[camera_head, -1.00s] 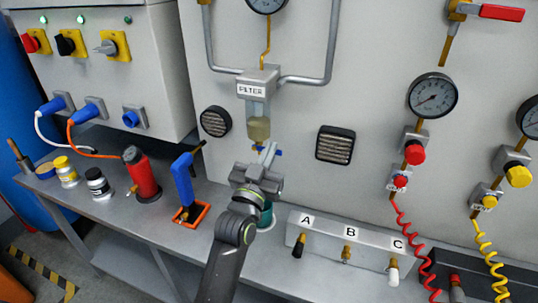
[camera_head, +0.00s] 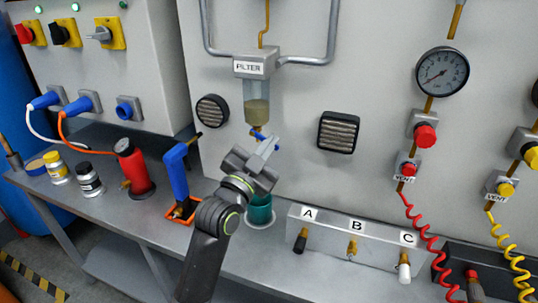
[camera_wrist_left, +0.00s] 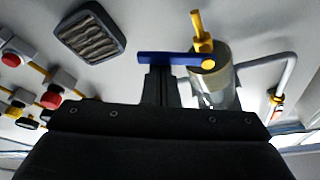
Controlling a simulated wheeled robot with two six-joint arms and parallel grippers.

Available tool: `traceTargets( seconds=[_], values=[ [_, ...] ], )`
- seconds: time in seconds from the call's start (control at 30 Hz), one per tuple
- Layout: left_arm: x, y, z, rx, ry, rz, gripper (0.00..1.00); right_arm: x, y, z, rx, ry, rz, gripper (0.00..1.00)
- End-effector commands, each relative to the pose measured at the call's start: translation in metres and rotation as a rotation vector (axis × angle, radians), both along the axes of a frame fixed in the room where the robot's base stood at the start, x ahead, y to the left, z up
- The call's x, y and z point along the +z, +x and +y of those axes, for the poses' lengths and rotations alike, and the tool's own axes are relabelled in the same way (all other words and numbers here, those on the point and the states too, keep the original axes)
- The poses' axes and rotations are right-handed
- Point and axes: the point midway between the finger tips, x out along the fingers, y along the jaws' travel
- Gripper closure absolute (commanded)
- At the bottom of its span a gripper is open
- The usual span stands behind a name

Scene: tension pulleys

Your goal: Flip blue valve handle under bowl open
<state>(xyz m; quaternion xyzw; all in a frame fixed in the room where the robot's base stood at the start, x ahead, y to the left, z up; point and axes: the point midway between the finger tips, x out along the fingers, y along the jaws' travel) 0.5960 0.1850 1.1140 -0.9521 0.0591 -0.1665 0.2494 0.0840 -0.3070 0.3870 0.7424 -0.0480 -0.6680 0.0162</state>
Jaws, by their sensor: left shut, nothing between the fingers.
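The filter bowl (camera_head: 256,110) hangs under the block labelled FILTER on the wall panel, with murky liquid in it. Just below it is the blue valve handle (camera_head: 258,134), partly hidden by my left gripper in the head view. In the left wrist view the blue handle (camera_wrist_left: 165,58) sticks out sideways from a brass valve (camera_wrist_left: 201,35) at the end of the clear bowl (camera_wrist_left: 222,90). My left gripper (camera_head: 266,147) is shut and empty, its fingertips right at the handle; I cannot tell whether they touch. My right gripper is not in view.
A teal cup (camera_head: 259,212) stands on the bench below my left gripper. A blue-handled tool (camera_head: 177,172) stands in an orange tray to the left. A labelled A, B, C switch box (camera_head: 350,237) is to the right. A vent (camera_head: 338,132) is right of the bowl.

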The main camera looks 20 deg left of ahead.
Motion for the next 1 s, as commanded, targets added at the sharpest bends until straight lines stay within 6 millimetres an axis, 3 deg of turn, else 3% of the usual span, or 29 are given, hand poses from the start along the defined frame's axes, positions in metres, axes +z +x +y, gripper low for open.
traceTargets(
  seconds=[0.03, 0.1, 0.5, 0.9, 1.0],
  values=[
    [-0.008, 0.0, 0.001, 0.0, 0.047, -0.003, 1.0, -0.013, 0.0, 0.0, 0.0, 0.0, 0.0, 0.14],
    [-0.011, 0.0, 0.002, 0.001, 0.114, -0.004, 1.0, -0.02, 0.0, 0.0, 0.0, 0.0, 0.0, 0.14],
    [-0.023, 0.001, 0.011, 0.002, 0.496, -0.018, 1.0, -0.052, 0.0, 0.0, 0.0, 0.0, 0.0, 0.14],
    [-0.032, 0.001, 0.023, 0.002, 0.851, -0.029, 1.0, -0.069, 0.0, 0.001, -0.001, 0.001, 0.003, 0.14],
    [-0.031, 0.001, 0.022, 0.001, 0.853, -0.028, 1.0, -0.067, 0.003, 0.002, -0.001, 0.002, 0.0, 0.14]
  ],
)
